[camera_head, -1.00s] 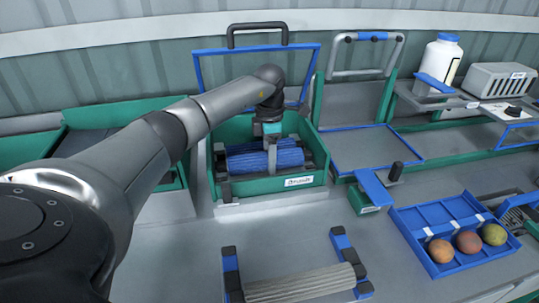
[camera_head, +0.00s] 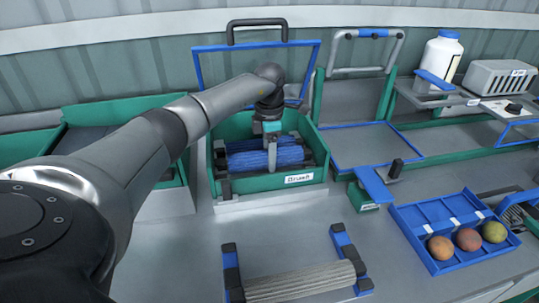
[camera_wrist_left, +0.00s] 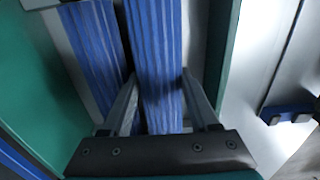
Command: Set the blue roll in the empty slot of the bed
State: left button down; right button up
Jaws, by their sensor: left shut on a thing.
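The bed is a green box (camera_head: 262,183) at the back centre of the head view, with dark brackets at its ends. My left gripper (camera_head: 272,157) reaches down into it. The gripper is shut on a blue ribbed roll (camera_wrist_left: 157,85), with one finger on each side of it in the wrist view. The held roll (camera_head: 246,162) lies lengthwise across the front part of the bed. A second blue roll (camera_wrist_left: 92,45) lies parallel beside it, towards the back. I cannot tell whether the held roll's ends touch the brackets. My right gripper is out of view.
A grey ribbed roll (camera_head: 300,284) rests in a blue and black stand at the front. A blue tray (camera_head: 437,213) with three round fruits is at the right. A blue-framed panel stands behind the bed. The bench left of the stand is clear.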

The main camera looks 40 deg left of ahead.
pick_arm(q)
jog(key=shift+f, duration=0.5)
jog(key=shift+c, duration=0.3)
grip_release()
jog(key=c, duration=0.3)
jog(key=shift+r, duration=0.15)
notch_tip(320, 180, up, 7)
jog(key=p, duration=0.5)
jog(key=shift+p, duration=0.4)
dwell(0.4)
